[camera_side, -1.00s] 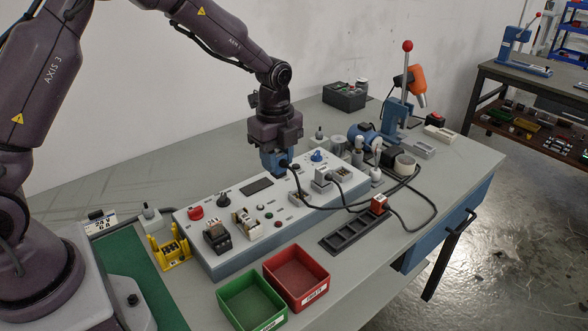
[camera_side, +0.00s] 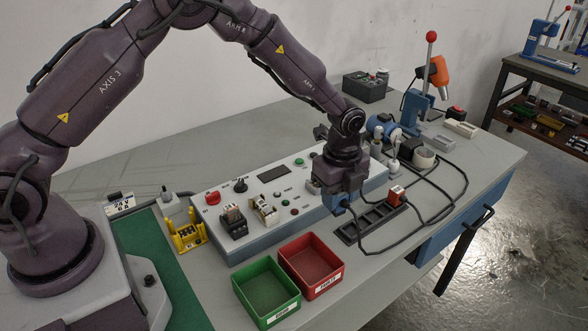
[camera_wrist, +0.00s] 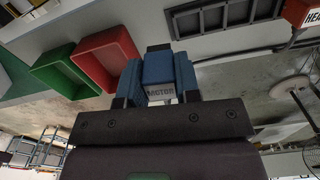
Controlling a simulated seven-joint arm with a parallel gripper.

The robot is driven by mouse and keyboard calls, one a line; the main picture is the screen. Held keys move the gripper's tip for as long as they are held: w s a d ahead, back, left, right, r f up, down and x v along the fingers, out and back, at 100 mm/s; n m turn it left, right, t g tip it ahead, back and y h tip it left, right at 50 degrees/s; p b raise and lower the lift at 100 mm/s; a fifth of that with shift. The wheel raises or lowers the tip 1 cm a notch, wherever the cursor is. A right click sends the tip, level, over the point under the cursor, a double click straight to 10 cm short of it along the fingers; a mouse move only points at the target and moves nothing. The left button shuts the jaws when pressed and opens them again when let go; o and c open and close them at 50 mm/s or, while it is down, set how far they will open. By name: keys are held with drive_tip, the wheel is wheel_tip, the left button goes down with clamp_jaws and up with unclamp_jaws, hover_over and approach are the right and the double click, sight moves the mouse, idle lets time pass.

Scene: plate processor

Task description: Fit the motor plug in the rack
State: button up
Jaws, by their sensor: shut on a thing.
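My gripper (camera_side: 341,204) is shut on the blue motor plug (camera_wrist: 158,70), whose MOTOR label shows between the blue fingers in the wrist view. In the side view the plug is mostly hidden by the gripper, and its black cable loops down to the right. The dark slotted rack (camera_side: 372,224) lies on the bench just right of and below the gripper; it also shows at the top of the wrist view (camera_wrist: 226,15). The plug is near the rack's left end. I cannot tell whether it touches the rack. A red plug (camera_side: 396,194) stands in the rack's right end.
The control panel (camera_side: 255,245) is behind and left of the gripper. A red bin (camera_side: 310,262) and a green bin (camera_side: 266,290) stand at the front left. Black cables (camera_side: 440,215) loop across the bench at the right, near the rack.

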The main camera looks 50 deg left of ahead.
drive_tip(key=shift+n, duration=0.6)
drive_tip(key=shift+w+d+f, duration=0.2)
drive_tip(key=shift+w+f, duration=0.45)
drive_tip(key=shift+f, duration=0.3)
drive_tip(key=shift+w+d+f, duration=0.2)
drive_tip(key=shift+w+f, duration=0.45)
drive_tip(key=shift+f, duration=0.25)
drive_tip(key=shift+w+d+f, duration=0.2)
drive_tip(key=shift+w+f, duration=0.45)
drive_tip(key=shift+f, duration=0.3)
drive_tip(key=shift+f, duration=0.95)
drive_tip(key=o, duration=1)
